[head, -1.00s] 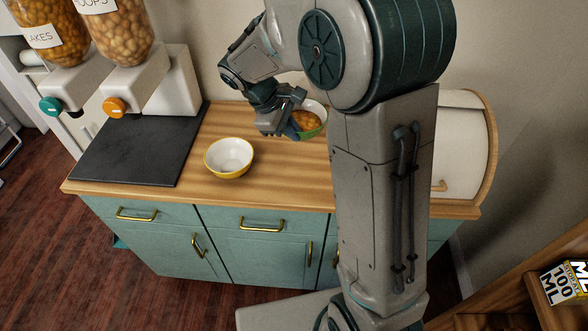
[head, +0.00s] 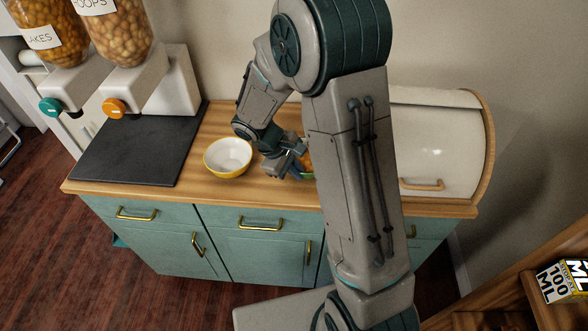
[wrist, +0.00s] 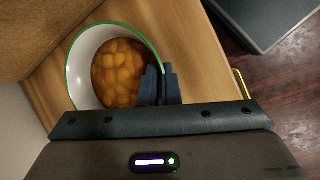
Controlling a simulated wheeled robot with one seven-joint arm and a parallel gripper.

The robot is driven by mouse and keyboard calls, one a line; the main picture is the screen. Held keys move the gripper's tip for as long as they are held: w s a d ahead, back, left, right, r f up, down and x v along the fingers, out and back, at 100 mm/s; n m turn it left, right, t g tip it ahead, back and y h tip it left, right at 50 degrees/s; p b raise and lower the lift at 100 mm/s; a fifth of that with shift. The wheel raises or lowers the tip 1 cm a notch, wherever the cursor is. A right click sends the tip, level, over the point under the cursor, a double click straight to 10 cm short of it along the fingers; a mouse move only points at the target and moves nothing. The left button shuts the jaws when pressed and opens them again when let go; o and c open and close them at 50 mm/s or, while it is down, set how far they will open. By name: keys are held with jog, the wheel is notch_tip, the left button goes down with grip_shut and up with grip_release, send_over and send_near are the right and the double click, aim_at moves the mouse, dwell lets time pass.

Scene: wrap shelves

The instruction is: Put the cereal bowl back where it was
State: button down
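The cereal bowl (wrist: 79,72) is white inside with a green rim and holds orange-brown cereal pieces. In the wrist view its right rim lies between the two dark fingers of my gripper (wrist: 160,84), which are close together on it. In the head view my gripper (head: 296,172) is over the middle of the counter, and my arm hides most of the bowl (head: 308,160). I cannot tell how far the bowl is above the wood. An empty white bowl with a yellow outside (head: 228,158) stands just left of my gripper.
A dark mat (head: 135,150) lies on the counter's (head: 200,190) left, below two cereal dispensers with a teal knob (head: 50,107) and an orange knob (head: 114,108). A white bread box (head: 445,145) stands at the right. A wall is behind.

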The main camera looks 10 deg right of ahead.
jog(key=c, duration=1.6)
grip_release()
jog(key=shift+c, duration=0.2)
jog(key=shift+r, duration=0.1)
jog(key=s+v, duration=0.1)
jog(key=v, duration=1)
jog(key=s+d+r+m+t+y, duration=0.1)
jog(key=s+d+r+m+y, duration=0.1)
jog(key=s, duration=0.3)
jog(key=s+d+r+m+t+y, duration=0.1)
jog(key=s+d+r+m, duration=0.1)
jog(key=s+m, duration=0.2)
jog(key=s+d+r+m+t+y, duration=0.1)
jog(key=s+d+r+m+y, duration=0.1)
jog(key=s, duration=0.5)
jog(key=shift+s+r+m+t+y, duration=0.3)
jog(key=shift+r+m, duration=0.1)
jog(key=shift+m, duration=0.2)
